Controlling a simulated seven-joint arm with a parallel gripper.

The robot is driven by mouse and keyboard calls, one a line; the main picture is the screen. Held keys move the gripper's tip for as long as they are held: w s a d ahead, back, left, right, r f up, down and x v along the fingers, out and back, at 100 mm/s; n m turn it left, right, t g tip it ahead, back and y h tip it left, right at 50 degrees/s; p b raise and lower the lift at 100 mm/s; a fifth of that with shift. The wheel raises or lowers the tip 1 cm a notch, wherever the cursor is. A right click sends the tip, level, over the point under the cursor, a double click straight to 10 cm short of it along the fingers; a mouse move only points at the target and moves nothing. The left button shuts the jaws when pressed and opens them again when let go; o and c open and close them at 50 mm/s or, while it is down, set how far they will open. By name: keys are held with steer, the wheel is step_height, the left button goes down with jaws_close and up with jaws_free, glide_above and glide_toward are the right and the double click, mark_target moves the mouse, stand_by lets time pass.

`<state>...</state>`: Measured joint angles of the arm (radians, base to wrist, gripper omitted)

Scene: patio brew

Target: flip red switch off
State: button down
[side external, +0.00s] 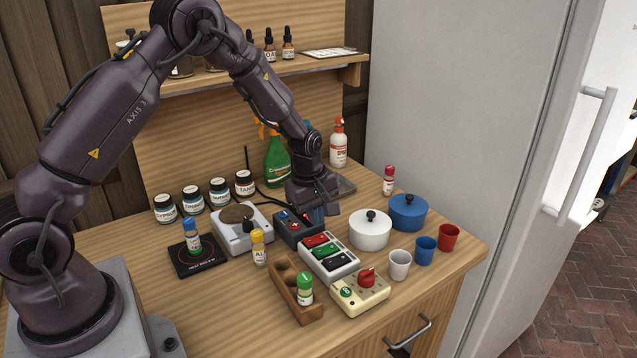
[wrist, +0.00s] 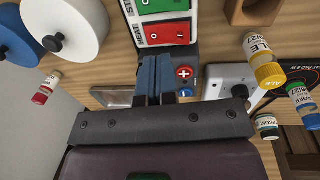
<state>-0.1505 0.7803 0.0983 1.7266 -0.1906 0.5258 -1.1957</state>
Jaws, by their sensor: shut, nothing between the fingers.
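The red switch (side external: 315,240) is the rocker at the back end of a white switch box (side external: 347,272), with a green rocker and a dark one in front of it. In the wrist view, the red switch (wrist: 168,33) shows white O and I marks beside a HEAT label. My gripper (side external: 318,219) points down with its blue fingers just behind the red switch, by the right edge of a dark button box (side external: 290,230). In the wrist view, my gripper (wrist: 165,60) is shut and empty, its fingertips close to the red switch. I cannot tell whether they touch it.
A white pot (side external: 369,232) and a blue pot (side external: 408,213) stand to the right. A scale (side external: 242,232) is at left, a wooden rack (side external: 290,300) and a cream box with a red knob (side external: 360,294) in front. Free wood lies at the front left.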

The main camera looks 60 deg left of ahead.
mark_target(320, 236)
step_height(320, 236, up, 10)
steer(key=w, duration=0.1)
steer(key=shift+w, duration=0.15)
